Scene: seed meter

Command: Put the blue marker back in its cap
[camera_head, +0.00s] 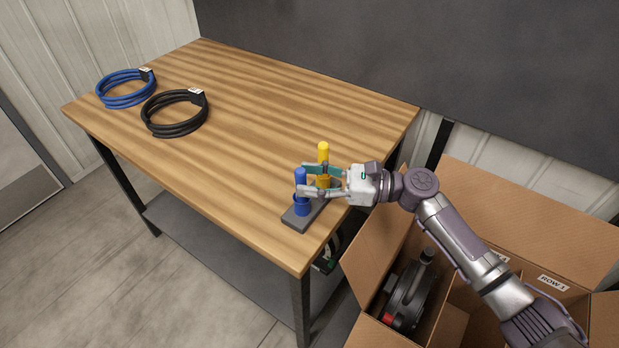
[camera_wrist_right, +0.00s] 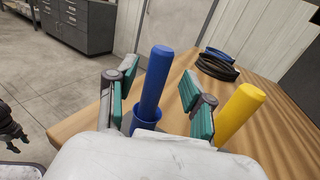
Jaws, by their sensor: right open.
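The blue marker (camera_head: 300,175) stands in the blue cap (camera_head: 301,208) on a small dark grey base (camera_head: 293,222) near the table's front right corner. In the right wrist view the marker (camera_wrist_right: 156,80) leans slightly, its lower end inside the cap's rim (camera_wrist_right: 147,116); how deep it sits is hidden. My right gripper (camera_head: 304,179) is open, with one finger on each side of the marker. In the wrist view gaps show between the marker and both teal pads (camera_wrist_right: 157,103).
A yellow marker (camera_head: 323,153) stands on the same base, close beside one right finger. A blue cable coil (camera_head: 124,102) and a black one (camera_head: 150,127) lie at the table's far left. Below the right end stands an open cardboard box (camera_head: 560,215). The table's middle is clear.

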